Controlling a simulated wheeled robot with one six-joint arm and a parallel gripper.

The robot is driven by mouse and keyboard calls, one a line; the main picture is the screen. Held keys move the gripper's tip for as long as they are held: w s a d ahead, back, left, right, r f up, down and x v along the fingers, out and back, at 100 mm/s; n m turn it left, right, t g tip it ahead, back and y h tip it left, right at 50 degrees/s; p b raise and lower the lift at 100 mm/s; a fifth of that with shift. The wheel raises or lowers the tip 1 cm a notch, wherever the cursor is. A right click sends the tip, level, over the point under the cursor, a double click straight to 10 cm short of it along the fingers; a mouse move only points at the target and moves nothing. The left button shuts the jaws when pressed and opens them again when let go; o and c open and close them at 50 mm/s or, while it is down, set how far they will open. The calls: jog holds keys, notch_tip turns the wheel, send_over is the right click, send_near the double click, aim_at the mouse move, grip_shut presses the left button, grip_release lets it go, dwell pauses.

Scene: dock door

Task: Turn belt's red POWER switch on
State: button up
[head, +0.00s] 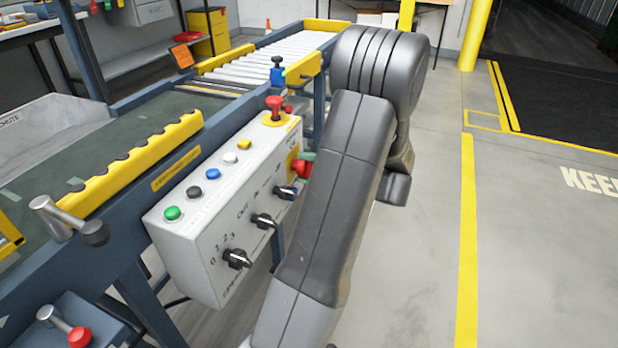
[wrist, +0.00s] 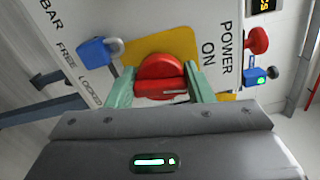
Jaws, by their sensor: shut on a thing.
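The red POWER switch (wrist: 160,70) is a round knob on a yellow plate (wrist: 186,42) on the white control box. The words POWER and ON are printed beside it in the wrist view. My gripper (wrist: 159,84) has one pale green finger on each side of the knob and is shut on it. In the head view the red switch (head: 302,169) shows at the box's right end, partly covered by my arm. Most of my gripper is hidden behind the arm there.
The control box (head: 190,235) carries several coloured buttons, black knobs and a red mushroom button (head: 274,104) on top. A blue padlock-like part (wrist: 97,50) sits left of the switch in the wrist view. The conveyor (head: 95,150) runs behind; the floor (head: 540,250) at right is clear.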

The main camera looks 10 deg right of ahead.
jog(key=shift+f+n+b, duration=0.15)
jog(key=shift+n+b, duration=0.75)
jog(key=shift+n, duration=0.1)
jog(key=o, duration=1)
jog(key=shift+c, duration=0.2)
jog(key=shift+s+d, duration=0.1)
jog(key=shift+d, duration=0.05)
jog(key=p+v, duration=0.3)
jog(key=v, duration=1)
jog(key=shift+s+d, duration=0.2)
jog(key=shift+s, duration=0.05)
jog(key=shift+w+a, duration=0.1)
jog(key=b+x, duration=0.3)
jog(key=x, duration=1)
jog(key=shift+w+a, duration=0.25)
